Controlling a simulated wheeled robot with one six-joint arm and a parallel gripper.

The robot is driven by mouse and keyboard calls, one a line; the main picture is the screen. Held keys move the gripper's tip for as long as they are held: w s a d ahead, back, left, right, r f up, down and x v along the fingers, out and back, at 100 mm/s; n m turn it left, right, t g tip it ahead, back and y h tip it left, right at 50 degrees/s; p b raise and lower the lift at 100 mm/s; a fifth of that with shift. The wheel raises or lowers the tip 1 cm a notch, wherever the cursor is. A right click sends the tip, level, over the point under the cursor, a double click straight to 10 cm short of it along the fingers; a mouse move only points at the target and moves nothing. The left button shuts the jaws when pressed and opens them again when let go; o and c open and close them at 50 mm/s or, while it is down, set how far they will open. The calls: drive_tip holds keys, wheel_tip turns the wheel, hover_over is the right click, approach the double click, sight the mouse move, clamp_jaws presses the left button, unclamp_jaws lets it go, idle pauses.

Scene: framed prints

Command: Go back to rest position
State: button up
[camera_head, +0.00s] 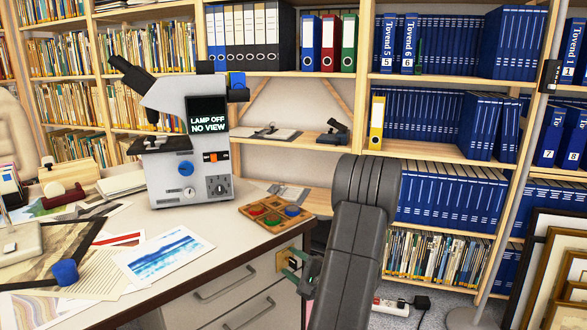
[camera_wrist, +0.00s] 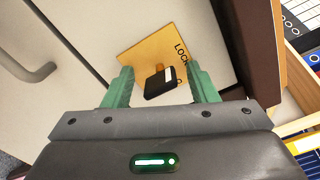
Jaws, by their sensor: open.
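My gripper (camera_head: 292,270) is at the side of the desk, low by a tan lock plate (camera_head: 289,253). In the wrist view my gripper (camera_wrist: 160,74) has its two green fingers spread apart. A black key-like piece with a white stripe (camera_wrist: 157,84) lies between them in the picture, with a gap on both sides. Behind it is the tan plate (camera_wrist: 146,54) with partly hidden lettering that starts "LOCK". The fingers hold nothing. Depth between the fingers and the key-like piece is hard to tell. My dark arm crosses the lower middle of the head view.
The desk (camera_head: 230,240) holds a microscope (camera_head: 190,150) whose screen reads "LAMP OFF NO VIEW". A wooden tray with coloured discs (camera_head: 275,218) sits near the desk edge. Drawer handles (camera_head: 225,283) stick out in front. Shelves stand behind; framed prints (camera_head: 555,270) lean at right.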

drive_tip(key=shift+r+m+p, duration=0.2)
drive_tip(key=shift+m+p, duration=1.6)
drive_tip(key=shift+p, duration=1.15)
drive_tip(key=m+p, duration=0.3)
drive_tip(key=p, duration=0.3)
drive_tip(key=shift+m, duration=0.4)
drive_tip(key=m+p, duration=0.4)
drive_tip(key=p, duration=0.2)
drive_tip(key=shift+f+m+p, duration=0.1)
drive_tip(key=shift+m+p, duration=0.4)
drive_tip(key=shift+p, duration=0.1)
drive_tip(key=shift+f, duration=0.15)
drive_tip(key=shift+s, duration=0.1)
